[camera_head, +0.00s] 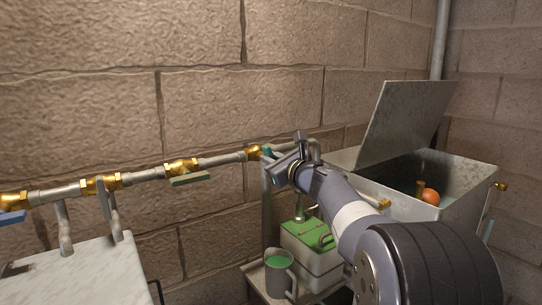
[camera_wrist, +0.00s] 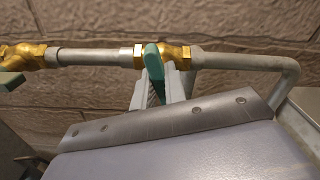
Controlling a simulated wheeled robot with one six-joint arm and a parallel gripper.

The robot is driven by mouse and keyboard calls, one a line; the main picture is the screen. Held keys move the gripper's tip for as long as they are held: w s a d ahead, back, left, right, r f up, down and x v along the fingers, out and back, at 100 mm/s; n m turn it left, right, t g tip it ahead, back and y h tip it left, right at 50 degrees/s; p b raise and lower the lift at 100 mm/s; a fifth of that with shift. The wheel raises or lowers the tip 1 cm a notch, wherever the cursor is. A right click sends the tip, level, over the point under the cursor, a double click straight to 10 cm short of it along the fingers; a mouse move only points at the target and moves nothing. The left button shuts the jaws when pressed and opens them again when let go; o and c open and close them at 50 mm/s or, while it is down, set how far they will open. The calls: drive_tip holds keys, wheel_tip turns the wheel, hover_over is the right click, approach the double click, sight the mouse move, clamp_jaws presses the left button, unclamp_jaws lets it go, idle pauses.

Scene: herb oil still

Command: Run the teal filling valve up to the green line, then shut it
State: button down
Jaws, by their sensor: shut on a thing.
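The teal valve handle (camera_wrist: 153,62) sits on a brass valve body (camera_wrist: 178,52) on the wall pipe. It points out from the pipe toward the wrist camera. My gripper (camera_wrist: 158,88) is shut on this handle, one finger on each side. In the head view my gripper (camera_head: 281,165) hides most of the handle; a small teal part (camera_head: 267,151) shows beside the brass. The open metal tank (camera_head: 468,172) at the right has its lid raised, with an orange ball (camera_head: 430,196) inside. I cannot make out a green line in either view.
Other valves along the pipe have a green-grey lever (camera_head: 190,179), a grey lever (camera_head: 105,200) and a blue lever (camera_head: 12,217). Below my arm stand a jug (camera_head: 279,283) of green liquid and a green-topped box (camera_head: 303,236). A pale worktop (camera_head: 85,270) is at lower left.

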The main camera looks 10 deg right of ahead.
drive_tip(key=shift+d+m+p, duration=0.15)
drive_tip(key=shift+m+p, duration=0.85)
drive_tip(key=shift+m, duration=1)
drive_tip(key=c, duration=1.5)
unclamp_jaws()
drive_tip(key=shift+o, duration=0.2)
drive_tip(key=b+v, duration=0.2)
drive_tip(key=v, duration=0.8)
drive_tip(key=shift+s+d, duration=0.15)
drive_tip(key=shift+s, duration=0.25)
